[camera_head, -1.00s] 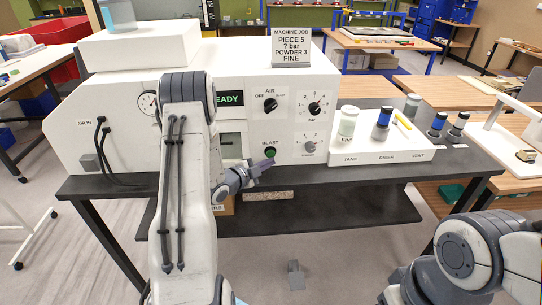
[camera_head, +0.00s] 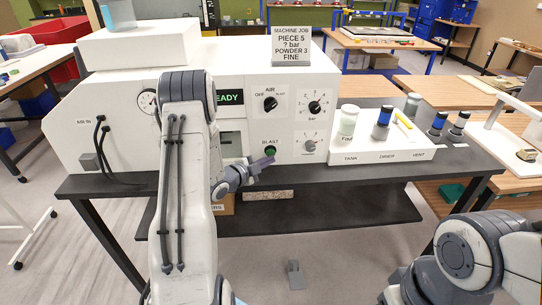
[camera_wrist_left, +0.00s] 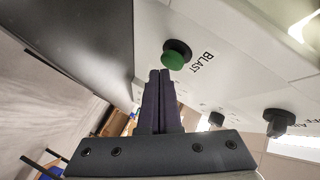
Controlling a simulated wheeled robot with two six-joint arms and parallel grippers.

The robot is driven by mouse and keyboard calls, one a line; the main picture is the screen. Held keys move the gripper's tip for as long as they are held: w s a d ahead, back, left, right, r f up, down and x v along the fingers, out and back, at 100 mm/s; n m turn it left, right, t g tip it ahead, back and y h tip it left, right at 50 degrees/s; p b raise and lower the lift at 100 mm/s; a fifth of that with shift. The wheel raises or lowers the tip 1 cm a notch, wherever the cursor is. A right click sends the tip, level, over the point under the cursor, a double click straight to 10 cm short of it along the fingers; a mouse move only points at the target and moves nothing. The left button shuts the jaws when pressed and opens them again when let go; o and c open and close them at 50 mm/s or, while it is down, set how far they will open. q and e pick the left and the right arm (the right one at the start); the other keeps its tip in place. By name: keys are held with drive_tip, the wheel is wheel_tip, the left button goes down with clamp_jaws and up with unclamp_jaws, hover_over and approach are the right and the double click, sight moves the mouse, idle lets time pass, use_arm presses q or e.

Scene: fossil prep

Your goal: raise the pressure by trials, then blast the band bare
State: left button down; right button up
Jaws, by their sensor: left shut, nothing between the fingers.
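The white blasting machine (camera_head: 240,75) stands on a dark bench. Its display (camera_head: 230,97) shows "READY", partly hidden by my left arm. The green BLAST button (camera_head: 270,151) is on the front panel; it also shows in the left wrist view (camera_wrist_left: 174,60). My left gripper (camera_head: 270,162) is shut and empty, its tips just below the button; contact cannot be told. The AIR knob (camera_head: 270,104) and the bar dial (camera_head: 315,106) are above. A smaller knob (camera_head: 310,146) is below the dial. The gauge (camera_head: 148,101) is partly covered by my arm. No band is visible. My right gripper is out of view.
A sign (camera_head: 291,46) on the machine reads "PIECE 5, ? bar, POWDER 3, FINE". A white rack (camera_head: 385,150) labelled TANK, DRIER, VENT holds a jar (camera_head: 347,122) and a blue-banded bottle (camera_head: 382,124). Bench space right of the rack is partly clear.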

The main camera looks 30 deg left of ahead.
use_arm(q)
drive_tip(key=shift+w+a, duration=0.35)
drive_tip(key=shift+w, duration=0.1)
idle(2.6)
idle(1.1)
drive_tip(key=shift+s+d+b, duration=0.45)
drive_tip(key=shift+s+d, duration=0.1)
drive_tip(key=shift+s, duration=0.2)
drive_tip(key=s+d, duration=0.1)
drive_tip(key=s, duration=0.1)
drive_tip(key=s+d+b, duration=0.1)
drive_tip(key=s, duration=0.1)
drive_tip(key=shift+d, duration=0.4)
